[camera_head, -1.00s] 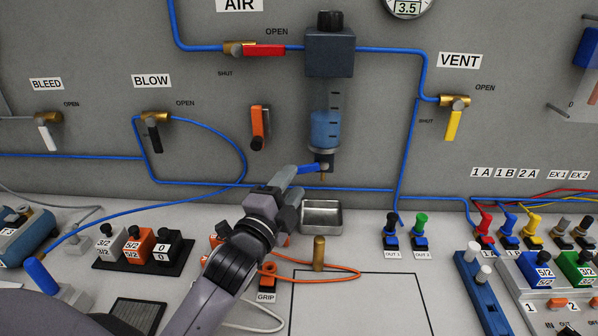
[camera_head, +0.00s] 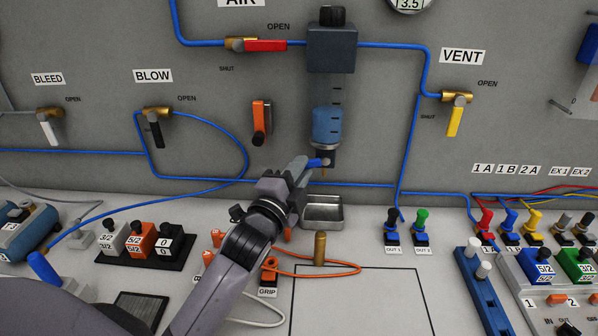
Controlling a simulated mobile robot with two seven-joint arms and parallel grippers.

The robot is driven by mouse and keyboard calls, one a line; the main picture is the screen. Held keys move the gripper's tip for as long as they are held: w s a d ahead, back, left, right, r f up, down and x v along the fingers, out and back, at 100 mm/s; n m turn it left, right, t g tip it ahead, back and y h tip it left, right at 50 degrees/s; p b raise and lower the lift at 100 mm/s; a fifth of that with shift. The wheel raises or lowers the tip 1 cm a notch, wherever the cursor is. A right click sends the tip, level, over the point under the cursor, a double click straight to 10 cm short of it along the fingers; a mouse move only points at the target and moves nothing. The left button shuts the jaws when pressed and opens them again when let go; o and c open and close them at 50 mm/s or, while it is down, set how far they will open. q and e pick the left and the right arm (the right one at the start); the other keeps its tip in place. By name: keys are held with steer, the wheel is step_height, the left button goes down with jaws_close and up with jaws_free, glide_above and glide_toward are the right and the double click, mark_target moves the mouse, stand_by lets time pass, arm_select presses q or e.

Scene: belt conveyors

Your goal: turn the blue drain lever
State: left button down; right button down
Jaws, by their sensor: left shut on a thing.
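The blue drain lever (camera_head: 317,163) sticks out to the left from the black drain fitting under the filter bowl (camera_head: 326,128), which holds blue liquid. My left gripper (camera_head: 302,168) comes up from below and is shut on the lever's outer end. Its fingers cover part of the lever. The brass drain tip shows just below the fitting. My right gripper does not show.
A metal tray (camera_head: 323,212) stands below the drain, close to my left gripper. A brass cylinder (camera_head: 320,248) and an orange hose (camera_head: 340,268) are in front of it. The red air lever (camera_head: 265,46) is above. The outlined panel at front centre is clear.

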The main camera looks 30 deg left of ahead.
arm_select(q)
steer(key=n+b, duration=0.1)
steer(key=f+n+b, duration=0.1)
steer(key=n, duration=0.1)
steer(key=shift+d+f+t+y, duration=0.1)
steer(key=shift+d+t+y, duration=0.15)
steer(key=shift+t+y, duration=0.15)
steer(key=c, duration=1)
jaws_free()
steer(key=shift+c, duration=0.2)
steer(key=b+v, duration=0.1)
steer(key=v, duration=0.6)
